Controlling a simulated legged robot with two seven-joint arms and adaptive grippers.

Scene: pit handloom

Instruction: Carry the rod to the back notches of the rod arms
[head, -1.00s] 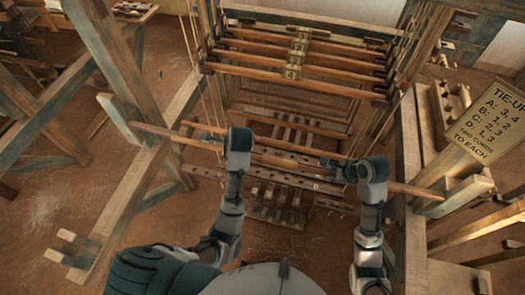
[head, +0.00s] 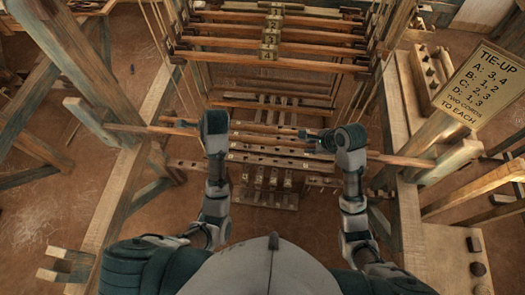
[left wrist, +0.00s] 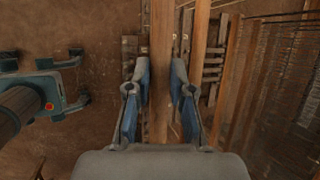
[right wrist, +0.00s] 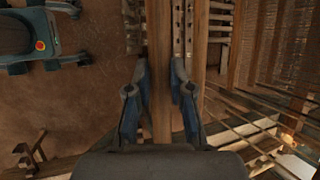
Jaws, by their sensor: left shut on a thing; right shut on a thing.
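The rod (head: 394,159) is a long wooden bar lying crosswise over the loom in the head view. My left gripper (left wrist: 160,90) is shut around it on the left, and the rod runs between its fingers in the left wrist view (left wrist: 161,45). My right gripper (right wrist: 160,88) is shut around it further right, and the rod also passes between those fingers in the right wrist view (right wrist: 159,40). The rod's left end lies by the left side timber and its right end by a block on the right frame (head: 452,163). I cannot make out the back notches.
Several wooden harness bars (head: 270,48) hang behind the rod. A holed slatted beam (head: 270,160) and treadles (head: 268,190) lie below. Upright posts (head: 75,60) and side rails flank the loom. A tie-up sign (head: 487,88) stands at right.

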